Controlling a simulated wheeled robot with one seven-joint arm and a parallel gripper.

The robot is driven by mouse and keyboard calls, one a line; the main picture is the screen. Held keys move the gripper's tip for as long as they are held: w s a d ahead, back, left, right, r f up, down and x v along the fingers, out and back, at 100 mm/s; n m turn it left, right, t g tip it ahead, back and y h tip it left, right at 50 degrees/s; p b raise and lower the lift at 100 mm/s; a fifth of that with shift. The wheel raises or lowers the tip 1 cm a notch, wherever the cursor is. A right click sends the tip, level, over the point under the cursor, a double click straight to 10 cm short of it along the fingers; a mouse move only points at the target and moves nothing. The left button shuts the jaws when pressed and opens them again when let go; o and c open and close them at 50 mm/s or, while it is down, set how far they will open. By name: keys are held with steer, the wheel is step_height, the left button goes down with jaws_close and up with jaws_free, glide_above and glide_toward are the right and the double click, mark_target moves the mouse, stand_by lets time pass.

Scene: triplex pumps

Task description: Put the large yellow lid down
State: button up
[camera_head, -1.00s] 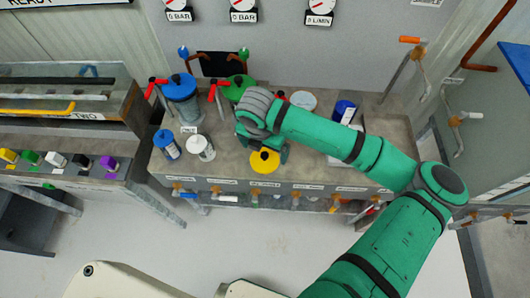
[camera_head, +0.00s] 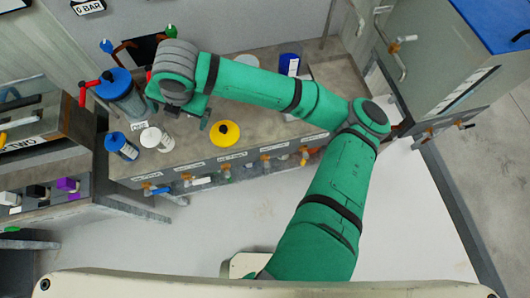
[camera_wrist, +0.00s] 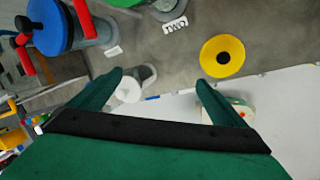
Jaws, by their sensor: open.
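The large yellow lid (camera_head: 225,133), a round disc with a black knob, lies on the grey bench top (camera_head: 262,138) near its front edge. It also shows in the wrist view (camera_wrist: 222,56), ahead of and to the right of my fingers, apart from them. My gripper (camera_head: 203,112) is to the left of the lid in the head view, partly hidden under my wrist. In the wrist view its two green fingers (camera_wrist: 158,85) are spread wide with nothing held between them.
A blue-lidded canister (camera_head: 120,92), a small blue-capped bottle (camera_head: 121,146) and a white-capped bottle (camera_head: 157,138) stand on the left of the bench. A blue container (camera_head: 289,64) stands at the back right. Valves (camera_head: 190,180) line the bench front. Bench space right of the lid is clear.

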steer(key=a+r+m+t+y, duration=0.3)
steer(key=a+r+m+y, duration=0.75)
steer(key=a, duration=0.45)
steer(key=w+d+f+m+t+h, duration=0.1)
steer(key=w+d+f+m+t, duration=0.1)
steer(key=d+m+t, duration=0.4)
steer(key=w+d+f+m+t+h, duration=0.1)
steer(key=w+d+m+t, duration=0.1)
steer(key=d+m+t, duration=0.45)
steer(key=s+d+f+m+h, duration=0.7)
steer(key=d+f+m, duration=0.2)
steer(key=d+f, duration=0.15)
steer(key=s+d+f+g+h, duration=0.1)
steer(key=s+d+f+h, duration=0.1)
steer(key=s+d, duration=0.6)
steer(key=s+d+f+m+h, duration=0.1)
steer(key=s+d+f+h, duration=0.2)
steer(key=s, duration=1)
steer(key=d+f, duration=0.2)
steer(key=d, duration=0.3)
steer(key=shift+s+d+g, duration=0.15)
steer(key=shift+s+g, duration=0.2)
steer(key=shift+s, duration=0.05)
